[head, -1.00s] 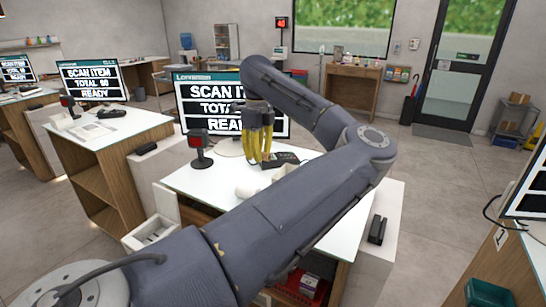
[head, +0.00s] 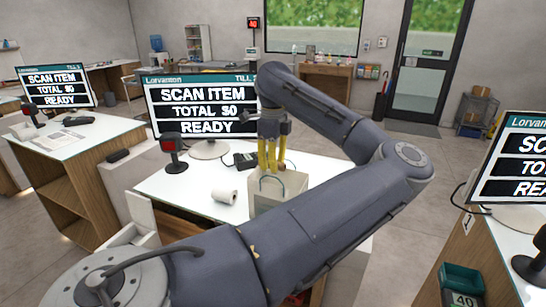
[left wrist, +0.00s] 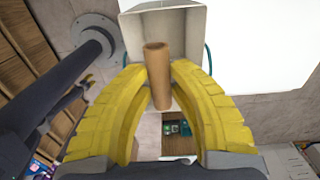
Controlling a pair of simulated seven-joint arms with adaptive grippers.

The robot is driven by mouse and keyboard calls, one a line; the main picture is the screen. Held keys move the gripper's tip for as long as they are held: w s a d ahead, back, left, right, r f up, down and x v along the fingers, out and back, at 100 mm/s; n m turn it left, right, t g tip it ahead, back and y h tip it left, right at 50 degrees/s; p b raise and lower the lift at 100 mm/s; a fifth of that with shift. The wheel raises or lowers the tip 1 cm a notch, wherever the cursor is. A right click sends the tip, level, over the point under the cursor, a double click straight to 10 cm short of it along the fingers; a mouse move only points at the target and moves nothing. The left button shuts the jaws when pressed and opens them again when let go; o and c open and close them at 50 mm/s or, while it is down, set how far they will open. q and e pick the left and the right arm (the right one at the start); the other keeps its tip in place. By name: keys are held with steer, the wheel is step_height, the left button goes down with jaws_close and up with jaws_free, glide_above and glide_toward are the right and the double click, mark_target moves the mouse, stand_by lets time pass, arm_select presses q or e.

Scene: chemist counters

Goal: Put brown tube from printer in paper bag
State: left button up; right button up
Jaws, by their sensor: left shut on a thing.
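The brown tube (left wrist: 157,75) shows in the left wrist view between the yellow fingers of my left gripper (left wrist: 158,90), which is shut on it. The tube's far end overlaps the open paper bag (left wrist: 190,40); I cannot tell whether it is inside the rim. In the head view the pale paper bag (head: 292,185) with teal handles stands on the white counter, its lower part hidden by my arm. My left gripper (head: 271,168) points down at the bag's mouth there. The tube is mostly hidden in that view. My right gripper is not in view.
A white roll (head: 225,197) lies on the counter left of the bag. A till screen (head: 200,105), a red-faced scanner (head: 173,150) and a dark keypad device (head: 246,160) stand behind. An open white box-like unit (head: 140,215) is at the front left.

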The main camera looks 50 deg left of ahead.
arm_select(q)
steer(key=shift+f, duration=1.4)
steer(key=o, duration=0.8)
step_height(320, 180, up, 12)
